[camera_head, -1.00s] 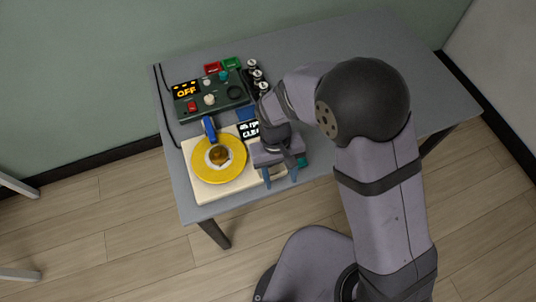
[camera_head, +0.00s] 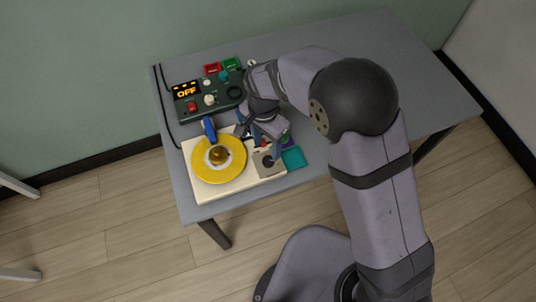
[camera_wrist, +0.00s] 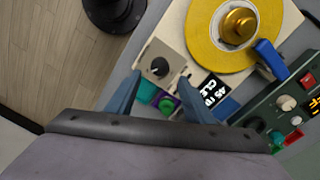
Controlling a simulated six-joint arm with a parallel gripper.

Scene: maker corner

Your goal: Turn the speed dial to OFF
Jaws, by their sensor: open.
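A black dial knob (camera_head: 268,161) sits on a grey plate at the right front corner of a cream board (camera_head: 207,190). The dial (camera_wrist: 159,67) also shows in the wrist view, just beyond my fingertips; its pointer setting is too small to read. My gripper (camera_head: 262,138) is open and empty over the board's right side, its fingers (camera_wrist: 160,80) spread to either side below the dial in the wrist view. I cannot tell the gap to the dial. A dark green control box (camera_head: 211,112) with a display reading OFF stands behind the board.
A yellow disc (camera_head: 208,173) with a brass centre and a blue arm lies on the board. A teal tray (camera_head: 293,157) and a purple piece are close to my gripper. Red and green trays (camera_head: 231,64) stand behind the box. The table's right side is clear.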

